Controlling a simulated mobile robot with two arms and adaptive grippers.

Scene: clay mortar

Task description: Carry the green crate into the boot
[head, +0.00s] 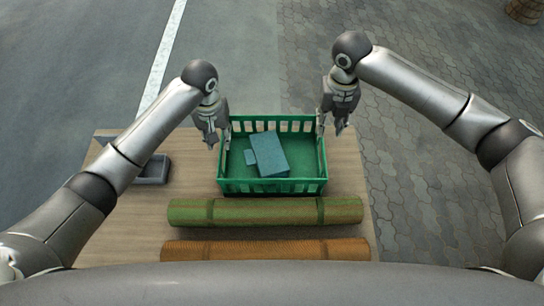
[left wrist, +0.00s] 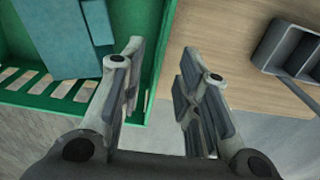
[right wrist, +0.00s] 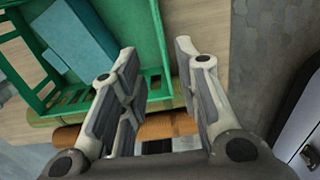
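The green crate (head: 272,187) stands upright on a wooden table, with slotted walls. A teal box (head: 271,153) and a smaller teal piece lie inside it. My left gripper (head: 214,143) is at the crate's left side; in the left wrist view its fingers (left wrist: 163,50) are apart, with the crate's side wall (left wrist: 162,60) showing between them. My right gripper (head: 330,130) is at the crate's right side; in the right wrist view its fingers (right wrist: 155,50) are apart, with the other side wall between them. I cannot tell whether they touch the walls. No boot is clearly recognisable.
A green roll (head: 265,211) and an orange roll (head: 265,249) lie across the table on my side of the crate. A grey open tray (head: 153,170) sits left on the table (head: 190,150). A pale panel (right wrist: 302,130) with a dark edge shows at right in the right wrist view.

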